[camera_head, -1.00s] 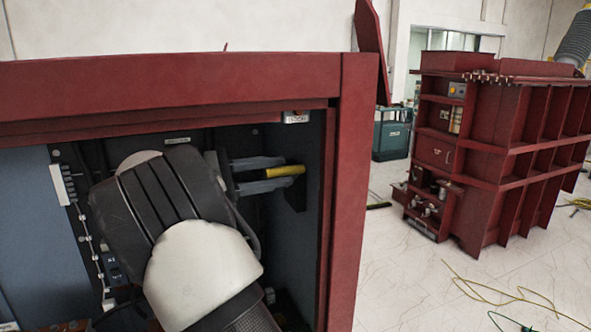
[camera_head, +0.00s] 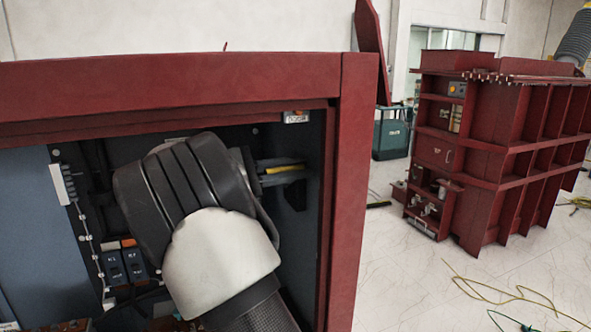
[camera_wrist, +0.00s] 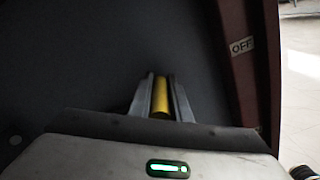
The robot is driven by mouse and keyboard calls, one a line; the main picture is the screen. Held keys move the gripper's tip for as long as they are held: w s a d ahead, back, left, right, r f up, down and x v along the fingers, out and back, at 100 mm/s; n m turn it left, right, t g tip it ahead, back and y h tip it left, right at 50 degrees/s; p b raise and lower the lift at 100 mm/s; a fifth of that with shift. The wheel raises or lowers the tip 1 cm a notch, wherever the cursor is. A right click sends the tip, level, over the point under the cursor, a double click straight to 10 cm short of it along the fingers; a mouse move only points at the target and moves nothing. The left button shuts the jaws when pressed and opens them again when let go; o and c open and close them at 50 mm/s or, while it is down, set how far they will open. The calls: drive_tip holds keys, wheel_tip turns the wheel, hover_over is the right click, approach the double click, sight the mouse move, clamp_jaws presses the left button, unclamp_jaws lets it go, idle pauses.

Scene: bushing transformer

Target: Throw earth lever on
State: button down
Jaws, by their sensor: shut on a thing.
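The yellow lever (camera_head: 284,169) is inside the open red cabinet, near its right inner side. My gripper (camera_head: 300,168) reaches in from the left and is shut on the lever, with one finger above it and one below in the head view. In the wrist view the yellow lever (camera_wrist: 161,97) lies between the two grey fingers of my gripper (camera_wrist: 161,80). My own wrist hides the lever's near part and much of the cabinet's inside. An "OFF" label (camera_wrist: 242,45) is on the red frame in the wrist view.
The red cabinet frame (camera_head: 352,200) closes in the right side and top of the opening. Switches and wiring (camera_head: 120,262) sit on the panel at lower left. A second red cabinet (camera_head: 490,150) stands apart at right, with cables (camera_head: 480,290) on the floor.

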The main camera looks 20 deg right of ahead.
drive_tip(key=shift+s+f+m+b, duration=0.4)
drive_tip(key=shift+f+b, duration=0.25)
drive_tip(key=shift+b, duration=0.2)
wheel_tip(320, 180, down, 15)
drive_tip(key=m+b, duration=1.1)
drive_tip(key=b, duration=0.6)
drive_tip(key=shift+s+m, duration=0.3)
drive_tip(key=shift+m, duration=0.1)
drive_tip(key=c, duration=1.7)
unclamp_jaws()
drive_tip(key=shift+w+f, duration=0.1)
drive_tip(key=shift+c, duration=0.2)
drive_tip(key=shift+o, duration=0.5)
